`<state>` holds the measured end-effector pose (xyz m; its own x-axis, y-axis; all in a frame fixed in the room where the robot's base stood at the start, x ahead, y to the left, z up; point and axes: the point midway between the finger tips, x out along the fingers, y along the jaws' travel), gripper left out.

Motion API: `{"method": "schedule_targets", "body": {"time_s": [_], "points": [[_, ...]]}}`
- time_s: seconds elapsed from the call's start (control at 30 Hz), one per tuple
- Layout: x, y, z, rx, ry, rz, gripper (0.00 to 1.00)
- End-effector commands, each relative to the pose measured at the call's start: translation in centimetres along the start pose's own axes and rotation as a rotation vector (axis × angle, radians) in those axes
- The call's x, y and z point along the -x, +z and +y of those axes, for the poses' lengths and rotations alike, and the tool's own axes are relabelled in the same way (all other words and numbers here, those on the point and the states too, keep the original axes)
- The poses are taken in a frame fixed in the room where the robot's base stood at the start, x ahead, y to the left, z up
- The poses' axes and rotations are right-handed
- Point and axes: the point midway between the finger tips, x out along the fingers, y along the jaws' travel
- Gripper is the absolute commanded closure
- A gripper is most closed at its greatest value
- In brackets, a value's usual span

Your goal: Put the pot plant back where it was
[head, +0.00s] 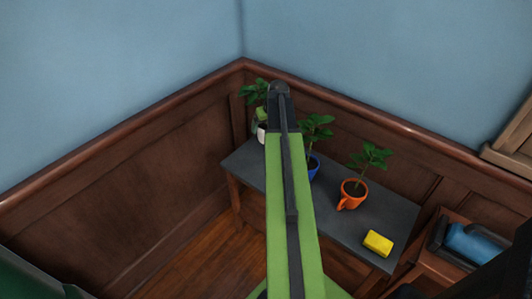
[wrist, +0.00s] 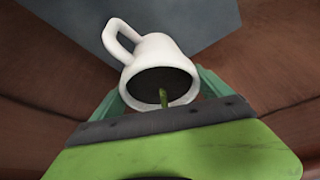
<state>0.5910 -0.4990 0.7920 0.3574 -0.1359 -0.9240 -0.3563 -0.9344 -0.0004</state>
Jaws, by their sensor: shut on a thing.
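The pot plant in a white mug (wrist: 160,52) is between the teal fingers of my gripper (wrist: 162,93), which is shut on it. Its handle points up and left, and dark soil with a green stem shows at its mouth. In the head view its white mug (head: 262,132) and leaves (head: 254,92) show at the far left end of the grey table (head: 392,232), partly behind my green arm. My fingers are hidden there. I cannot tell whether the mug touches the tabletop.
A plant in a blue pot (head: 313,167) stands mid-table, partly behind my arm. An orange mug plant (head: 353,193) and a yellow block (head: 378,243) are further right. Wood-panelled walls meet behind the table. A wooden unit with a blue object (head: 470,243) is at right.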

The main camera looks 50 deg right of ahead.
Motion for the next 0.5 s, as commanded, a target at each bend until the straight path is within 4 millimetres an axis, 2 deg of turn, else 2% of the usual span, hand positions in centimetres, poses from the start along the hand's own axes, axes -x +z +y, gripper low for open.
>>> {"method": "schedule_targets", "body": {"time_s": [0.03, 0.2, 0.3, 0.43, 0.5], "points": [[-1.5, 0.6, 0.0, 0.0, 0.0, 0.001, 0.84], [-4.8, 1.9, 0.0, 0.0, 0.0, 0.001, 0.84], [-5.5, 2.2, 0.0, 0.0, 0.0, 0.001, 0.84], [-5.3, 2.1, -0.1, 0.001, 0.0, 0.001, 0.84], [-6.0, 2.4, -0.1, 0.001, 0.0, 0.001, 0.84]]}}
